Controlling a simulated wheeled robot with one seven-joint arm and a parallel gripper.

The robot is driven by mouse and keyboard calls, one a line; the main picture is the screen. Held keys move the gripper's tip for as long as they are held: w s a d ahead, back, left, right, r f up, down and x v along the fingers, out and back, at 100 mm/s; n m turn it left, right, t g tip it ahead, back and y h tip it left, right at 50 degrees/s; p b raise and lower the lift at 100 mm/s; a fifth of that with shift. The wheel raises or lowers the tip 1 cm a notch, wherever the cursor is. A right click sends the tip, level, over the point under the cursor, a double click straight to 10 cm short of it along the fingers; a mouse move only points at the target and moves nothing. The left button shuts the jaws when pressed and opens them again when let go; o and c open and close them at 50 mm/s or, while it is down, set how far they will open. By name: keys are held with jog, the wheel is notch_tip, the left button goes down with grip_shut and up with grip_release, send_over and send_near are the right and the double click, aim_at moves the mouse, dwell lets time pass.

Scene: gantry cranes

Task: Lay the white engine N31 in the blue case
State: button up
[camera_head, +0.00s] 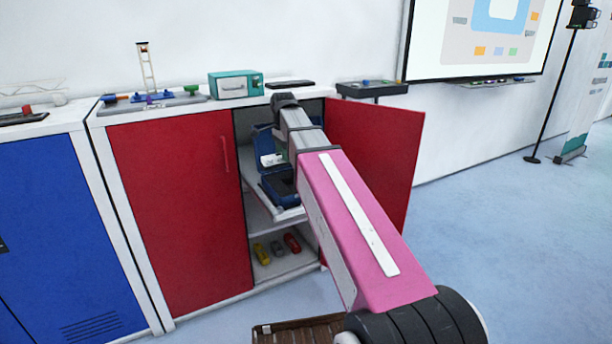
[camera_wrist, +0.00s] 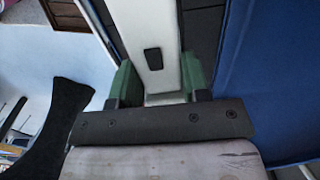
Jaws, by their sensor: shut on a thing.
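My gripper (camera_wrist: 159,84) is shut on the white engine (camera_wrist: 148,35), a long white body with a black rectangle on top, held between green fingers. In the head view the white engine (camera_head: 271,160) shows as a small white piece beside the arm, above the blue case. The blue case (camera_head: 277,190) stands open on the upper shelf of the red cabinet, its lid (camera_head: 263,138) raised at the back. My arm hides its right part. In the wrist view a large blue surface, likely the case (camera_wrist: 285,75), lies right of the engine; they look apart.
The red cabinet's right door (camera_head: 378,150) is swung open; the left door (camera_head: 178,210) is shut. Several toy cars (camera_head: 277,247) stand on the lower shelf. A teal box (camera_head: 235,85) and a toy crane (camera_head: 147,70) are on top.

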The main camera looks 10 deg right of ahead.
jog(key=w+d+f, duration=0.1)
jog(key=d, duration=0.1)
jog(key=w+d+f, duration=0.1)
jog(key=d+f, duration=0.1)
jog(key=d, duration=0.1)
jog(key=w+d+f, duration=0.1)
jog(key=d+f, duration=0.1)
jog(key=d, duration=0.1)
jog(key=shift+d+f, duration=0.2)
jog(key=shift+d, duration=0.05)
jog(key=shift+f, duration=2)
jog(key=shift+f, duration=0.4)
jog(key=shift+f, duration=0.1)
jog(key=o, duration=1)
jog(key=shift+s+f, duration=0.1)
jog(key=shift+s, duration=0.05)
jog(key=shift+c, duration=0.2)
jog(key=shift+o, duration=0.7)
notch_tip(320, 180, up, 13)
jog(key=shift+w, duration=0.2)
